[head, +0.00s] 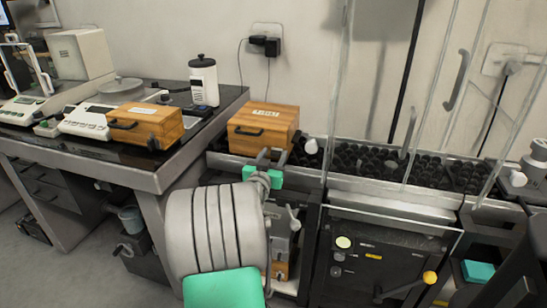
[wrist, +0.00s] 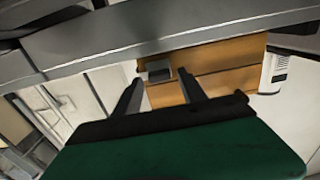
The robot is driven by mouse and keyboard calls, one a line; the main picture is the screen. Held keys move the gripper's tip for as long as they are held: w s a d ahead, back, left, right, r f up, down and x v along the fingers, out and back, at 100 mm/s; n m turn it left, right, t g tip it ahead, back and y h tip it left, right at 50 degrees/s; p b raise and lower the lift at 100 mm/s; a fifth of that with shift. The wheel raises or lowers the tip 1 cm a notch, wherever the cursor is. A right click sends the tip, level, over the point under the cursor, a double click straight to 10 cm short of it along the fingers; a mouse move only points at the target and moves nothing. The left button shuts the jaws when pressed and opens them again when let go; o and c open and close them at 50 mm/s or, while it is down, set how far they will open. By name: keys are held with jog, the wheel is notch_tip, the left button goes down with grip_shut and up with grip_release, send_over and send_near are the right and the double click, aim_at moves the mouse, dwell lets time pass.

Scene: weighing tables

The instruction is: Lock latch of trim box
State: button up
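A wooden box (head: 263,128) with a small white label and a dark front fitting stands at the left end of the middle bench. The label is too small to read surely, so I cannot tell if this is the trim box. My gripper (head: 272,157) is just in front of its lower front right part, fingers pointing at it. In the wrist view my gripper (wrist: 160,88) is open, its two fingers apart, with wood (wrist: 225,65) behind them. A dark block, perhaps the latch (wrist: 159,74), shows between the fingertips; I cannot tell if they touch it.
A second wooden box (head: 145,126) sits on the black-topped left table (head: 70,150) among scales and a white bottle (head: 203,80). A clear-walled enclosure (head: 390,205) with dark round pieces is close on the right. A wooden item (head: 281,271) shows below my gripper.

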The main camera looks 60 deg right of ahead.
grip_shut()
dwell(0.3)
jog(key=shift+n, duration=0.4)
jog(key=n+p, duration=0.1)
jog(key=n, duration=0.2)
jog(key=shift+w+n, duration=0.15)
jog(key=shift+n, duration=0.15)
jog(key=n+p, duration=0.1)
jog(key=n, duration=0.3)
jog(key=shift+w+a+p, duration=0.1)
jog(key=shift+p, duration=0.3)
jog(key=n+p, duration=0.2)
jog(key=n, duration=0.3)
jog(key=shift+p, duration=0.3)
jog(key=shift+f+n+p, duration=0.15)
jog(key=shift+n+p, duration=0.5)
jog(key=shift+n, duration=0.45)
jog(key=shift+f+n+p, duration=0.1)
jog(key=shift+n+p, duration=0.55)
jog(key=shift+n, duration=0.45)
